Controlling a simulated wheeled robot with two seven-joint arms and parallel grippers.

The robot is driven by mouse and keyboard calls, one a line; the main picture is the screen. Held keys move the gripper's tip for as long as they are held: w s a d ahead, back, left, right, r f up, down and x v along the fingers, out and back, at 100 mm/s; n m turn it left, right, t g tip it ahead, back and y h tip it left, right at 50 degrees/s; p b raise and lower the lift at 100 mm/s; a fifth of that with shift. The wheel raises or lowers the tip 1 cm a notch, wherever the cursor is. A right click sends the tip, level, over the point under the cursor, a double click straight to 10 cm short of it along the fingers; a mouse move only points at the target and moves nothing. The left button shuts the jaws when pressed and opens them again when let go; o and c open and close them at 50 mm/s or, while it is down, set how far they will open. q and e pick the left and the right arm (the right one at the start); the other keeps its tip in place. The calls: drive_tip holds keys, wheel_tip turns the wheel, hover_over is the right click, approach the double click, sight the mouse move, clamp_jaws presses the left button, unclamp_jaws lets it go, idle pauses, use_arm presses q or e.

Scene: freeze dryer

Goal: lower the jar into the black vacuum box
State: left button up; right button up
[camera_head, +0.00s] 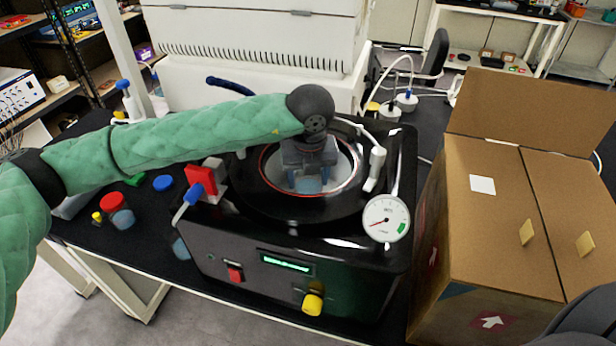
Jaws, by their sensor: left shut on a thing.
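The black vacuum box (362,264) stands on the table in the middle of the view, with a round opening in its top. A red ring (265,172) edges the opening, and its inside looks pale. My left gripper (308,180) points down into the opening from above. It is shut on the jar (309,186), of which only a small bluish part shows between the fingers. The rest of the jar is hidden by the gripper, so I cannot tell whether it touches the bottom. My right gripper is not in view.
A pressure gauge (386,219) stands at the box's front right corner, and a red valve block (202,180) at its left. A large cardboard box (505,240) fills the right side. Small jars with red (112,202) and blue (163,183) lids sit at left.

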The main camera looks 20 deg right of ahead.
use_arm(q)
drive_tip(key=shift+b, duration=0.3)
idle(0.5)
drive_tip(key=o, duration=1.6)
drive_tip(key=shift+f, duration=0.1)
drive_tip(key=shift+c, duration=0.2)
wheel_tip(320, 180, up, 16)
idle(1.0)
idle(0.4)
